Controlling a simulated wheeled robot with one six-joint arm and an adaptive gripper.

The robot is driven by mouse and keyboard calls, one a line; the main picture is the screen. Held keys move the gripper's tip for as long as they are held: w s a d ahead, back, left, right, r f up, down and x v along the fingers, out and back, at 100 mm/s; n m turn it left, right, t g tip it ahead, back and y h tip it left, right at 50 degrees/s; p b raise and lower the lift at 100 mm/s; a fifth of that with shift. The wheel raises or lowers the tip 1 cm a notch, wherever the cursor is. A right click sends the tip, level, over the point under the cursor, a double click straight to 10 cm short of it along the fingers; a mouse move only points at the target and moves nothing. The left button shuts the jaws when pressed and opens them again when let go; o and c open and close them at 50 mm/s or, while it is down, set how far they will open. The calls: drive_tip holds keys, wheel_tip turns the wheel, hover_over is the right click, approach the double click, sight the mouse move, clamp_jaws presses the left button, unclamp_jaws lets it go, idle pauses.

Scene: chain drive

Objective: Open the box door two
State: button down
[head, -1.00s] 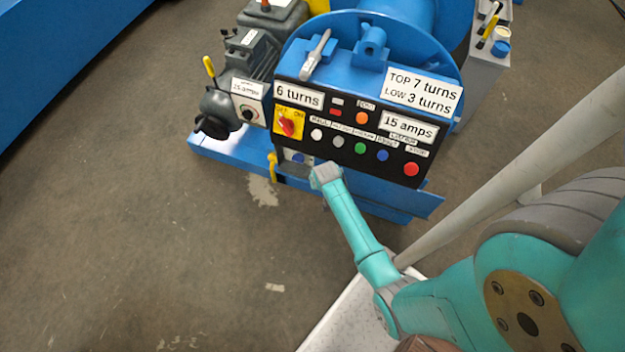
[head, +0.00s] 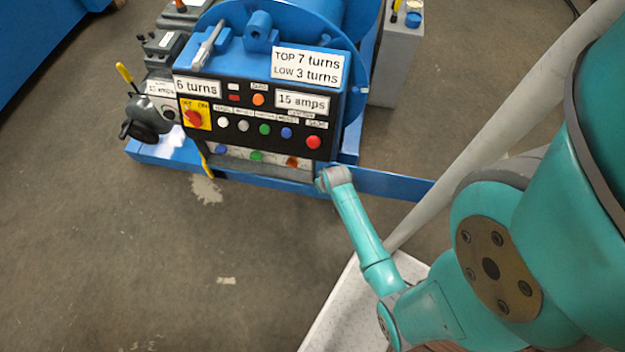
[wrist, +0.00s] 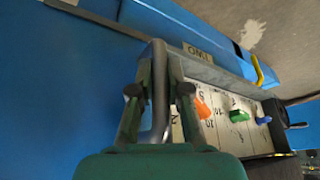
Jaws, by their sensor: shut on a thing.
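The box two (wrist: 200,70) shows in the wrist view as a grey frame with a label that seems to read TWO. Its front is open on a white panel (wrist: 222,125) with orange, green and blue knobs. In the head view the same panel (head: 237,153) shows under the black control panel. My gripper (head: 332,180) is at the box's right edge. In the wrist view my gripper (wrist: 158,110) is shut on the grey door handle (wrist: 160,80); its grip is partly hidden.
The black control panel (head: 255,125), with several buttons and a red-yellow switch (head: 195,114), is right above the box. A yellow lever (head: 207,168) stands at the box's left. A grey pole (head: 480,140) rises at the right. The floor in front is clear.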

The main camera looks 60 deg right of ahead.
drive_tip(key=shift+s+d, duration=0.2)
drive_tip(key=shift+s, duration=0.4)
drive_tip(key=shift+s+d, duration=0.2)
drive_tip(key=shift+s, duration=0.4)
drive_tip(key=c, duration=1.1)
unclamp_jaws()
drive_tip(key=shift+c, duration=0.2)
drive_tip(key=v, duration=1.2)
drive_tip(key=shift+w, duration=0.1)
